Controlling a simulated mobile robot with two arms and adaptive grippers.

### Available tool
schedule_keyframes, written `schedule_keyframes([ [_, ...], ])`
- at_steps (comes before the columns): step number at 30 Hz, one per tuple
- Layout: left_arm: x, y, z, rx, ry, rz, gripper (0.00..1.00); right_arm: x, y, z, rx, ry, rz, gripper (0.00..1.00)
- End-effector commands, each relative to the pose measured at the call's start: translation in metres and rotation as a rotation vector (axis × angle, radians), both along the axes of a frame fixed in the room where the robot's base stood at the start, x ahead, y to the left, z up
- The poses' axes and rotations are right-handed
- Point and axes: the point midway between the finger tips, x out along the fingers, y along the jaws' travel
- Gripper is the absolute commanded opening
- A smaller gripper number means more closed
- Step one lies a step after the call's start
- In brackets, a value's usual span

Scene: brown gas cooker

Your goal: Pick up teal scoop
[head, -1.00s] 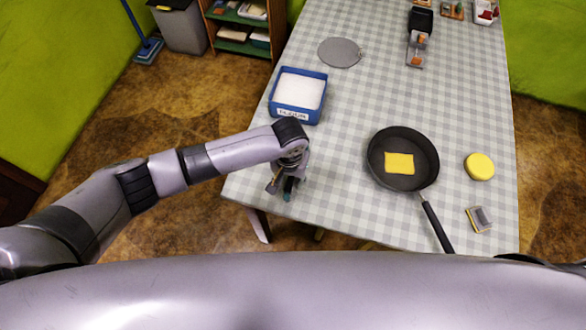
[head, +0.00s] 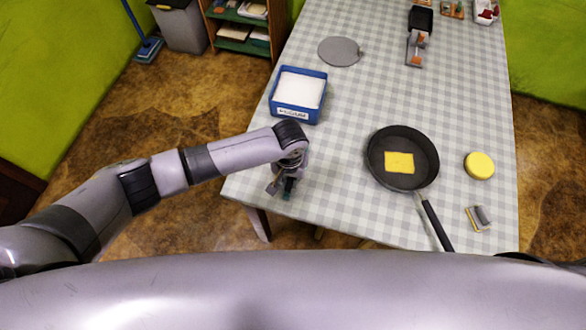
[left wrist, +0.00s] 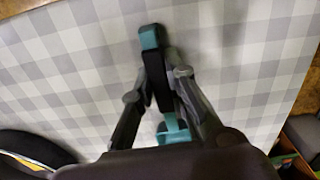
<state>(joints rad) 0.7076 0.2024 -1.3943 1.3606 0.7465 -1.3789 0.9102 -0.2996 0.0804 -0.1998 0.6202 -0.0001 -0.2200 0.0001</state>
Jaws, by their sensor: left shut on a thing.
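The teal scoop (left wrist: 173,131) shows in the left wrist view between the fingers of my left gripper (left wrist: 160,85). Its teal end (left wrist: 149,38) sticks out past the fingertips, with a dark handle part between. My left gripper is shut on it. In the head view my left gripper (head: 285,182) is over the near left corner of the table, and only a small teal bit of the scoop (head: 287,194) shows below it. The rest of the scoop is hidden by the gripper. My right gripper is not in view.
The checked table (head: 330,215) holds a blue flour tub (head: 297,116) behind my left gripper. A black pan (head: 375,168) with a yellow slab (head: 399,162) lies to the right. A yellow round thing (head: 479,166) and a small scraper-like thing (head: 478,218) lie further right.

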Motion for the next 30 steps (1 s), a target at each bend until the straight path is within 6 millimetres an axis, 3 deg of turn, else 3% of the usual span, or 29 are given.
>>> schedule_keyframes([
  [8,0.000,0.000,0.001,0.000,0.000,0.000,0.00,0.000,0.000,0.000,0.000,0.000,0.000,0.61],
  [14,0.001,-0.001,0.018,-0.002,-0.001,0.000,0.00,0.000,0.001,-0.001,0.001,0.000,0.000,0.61],
  [17,0.001,0.000,0.037,-0.004,-0.004,-0.001,0.00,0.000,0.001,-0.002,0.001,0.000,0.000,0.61],
  [30,0.001,-0.001,0.160,-0.003,-0.004,-0.002,0.00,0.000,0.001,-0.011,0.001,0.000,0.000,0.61],
])
